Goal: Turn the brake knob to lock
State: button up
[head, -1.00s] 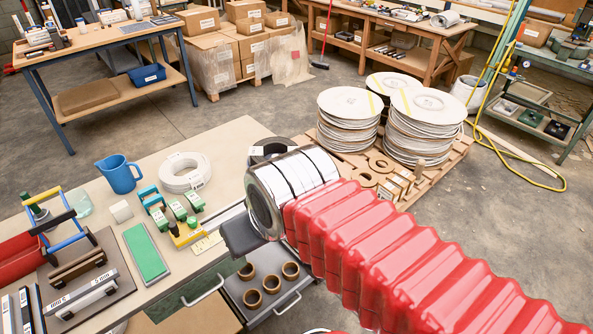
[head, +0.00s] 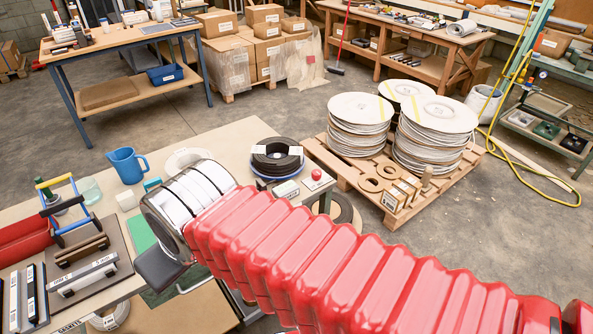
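My arm in its red ribbed sleeve crosses the head view from the lower right. Its chrome end lies over the near table (head: 230,130). A dark grey block at the end, seemingly part of my gripper (head: 162,269), shows below the chrome; the fingertips are hidden, so I cannot tell whether it is open. I see no fly press and no knob that I can name as the brake knob. A small red round knob or button (head: 316,175) sits on a pale box at the table's right edge, clear of my arm.
A blue jug (head: 127,165) and a tool board with blue-and-yellow handles (head: 70,212) are at left. A pallet (head: 396,213) with stacked white discs stands right. Open floor lies behind the table.

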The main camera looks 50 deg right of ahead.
aim_at(316, 174)
jog(key=u, duration=1.05)
jog(key=k, duration=0.95)
jog(key=z, duration=2.05)
jog(key=i, duration=0.25)
jog(key=z, duration=0.1)
